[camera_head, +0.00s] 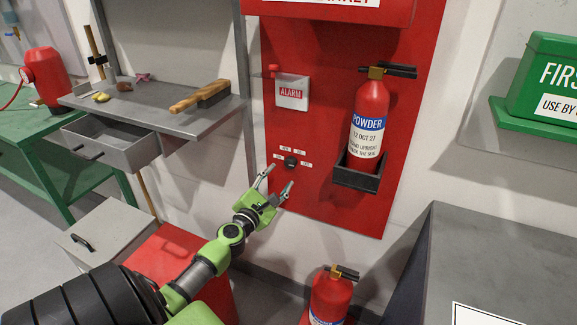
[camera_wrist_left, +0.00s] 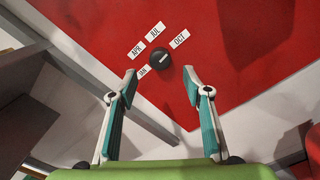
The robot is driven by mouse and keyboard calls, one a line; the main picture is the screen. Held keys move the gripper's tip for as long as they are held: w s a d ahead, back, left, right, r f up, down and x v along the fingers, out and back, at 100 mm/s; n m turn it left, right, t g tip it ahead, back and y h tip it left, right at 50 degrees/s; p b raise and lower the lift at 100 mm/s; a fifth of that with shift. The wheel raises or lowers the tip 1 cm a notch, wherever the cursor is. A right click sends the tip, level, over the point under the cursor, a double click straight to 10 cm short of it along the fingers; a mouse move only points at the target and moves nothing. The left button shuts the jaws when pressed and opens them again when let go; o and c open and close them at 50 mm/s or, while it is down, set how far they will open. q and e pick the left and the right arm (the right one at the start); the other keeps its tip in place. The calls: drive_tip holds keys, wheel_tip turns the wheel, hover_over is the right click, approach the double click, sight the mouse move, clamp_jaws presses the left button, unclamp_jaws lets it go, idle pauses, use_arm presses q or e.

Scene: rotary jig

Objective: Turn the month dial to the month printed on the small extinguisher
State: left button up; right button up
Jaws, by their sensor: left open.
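The black month dial (camera_head: 291,162) is on the red wall panel, with white labels around it. In the left wrist view the dial (camera_wrist_left: 160,60) has the labels JAN, APR, JUL and OCT (camera_wrist_left: 180,38); its pointer direction is unclear. My left gripper (camera_head: 276,181) is open and empty, its fingers spread below and in front of the dial, apart from it. A red extinguisher (camera_head: 369,112) in a black bracket reads POWDER, 12 OCT 27. Another, smaller-looking extinguisher (camera_head: 329,298) stands low down; its label is mostly cut off. My right gripper is out of view.
A grey shelf (camera_head: 160,110) with a wooden-handled brush (camera_head: 199,96) and an open drawer is to the left. A grey-topped cabinet (camera_head: 490,255) stands at right, below a green first-aid box (camera_head: 545,80).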

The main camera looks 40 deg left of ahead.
sight(289, 164)
use_arm(q)
drive_tip(key=b+x, duration=0.1)
drive_tip(key=x, duration=0.6)
drive_tip(key=shift+w+a, duration=0.1)
drive_tip(key=shift+w, duration=0.25)
drive_tip(key=c, duration=1.1)
